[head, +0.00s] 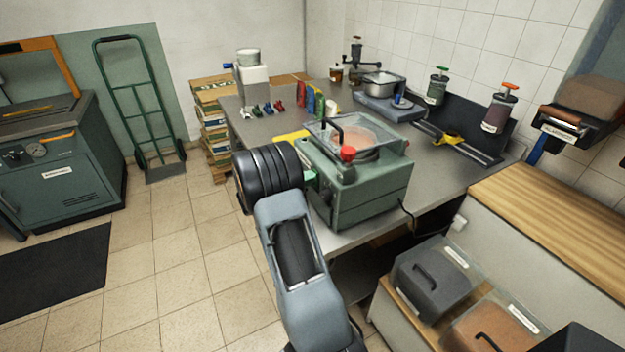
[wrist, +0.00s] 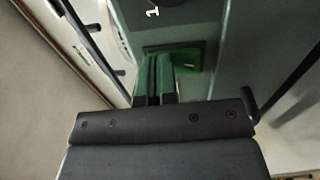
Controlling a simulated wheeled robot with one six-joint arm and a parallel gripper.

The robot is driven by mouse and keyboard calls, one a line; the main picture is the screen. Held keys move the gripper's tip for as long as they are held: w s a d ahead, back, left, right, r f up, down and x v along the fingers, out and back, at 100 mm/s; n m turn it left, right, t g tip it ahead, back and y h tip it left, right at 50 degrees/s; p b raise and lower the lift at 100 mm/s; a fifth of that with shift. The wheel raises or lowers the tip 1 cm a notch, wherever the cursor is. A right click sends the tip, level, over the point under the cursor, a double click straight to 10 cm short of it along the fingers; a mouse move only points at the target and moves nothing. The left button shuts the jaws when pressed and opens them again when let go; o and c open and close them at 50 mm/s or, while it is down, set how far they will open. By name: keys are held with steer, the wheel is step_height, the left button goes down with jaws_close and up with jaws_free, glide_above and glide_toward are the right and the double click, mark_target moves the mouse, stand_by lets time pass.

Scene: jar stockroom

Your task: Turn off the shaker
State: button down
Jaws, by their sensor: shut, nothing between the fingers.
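The shaker looks to be the green machine (head: 372,192) on the table, with a clear-lidded tray and a red knob (head: 348,154) on top. In the wrist view the fingertips lie over a bright green plate (wrist: 206,56) on the machine's grey-green face (wrist: 230,25). I cannot tell whether they touch it. A dark dial with a white "1" (wrist: 152,12) shows just beyond.
The grey table (head: 450,178) also carries a scale-like unit with a metal pan (head: 385,83), small coloured objects and jars with pump tops. A wooden counter (head: 545,215) and lidded bins (head: 432,278) stand at the right.

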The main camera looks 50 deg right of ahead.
steer(key=r+b+v, duration=0.2)
steer(key=r+v, duration=0.1)
steer(key=v, duration=1)
steer(key=shift+w+a, duration=0.2)
steer(key=shift+a, duration=0.3)
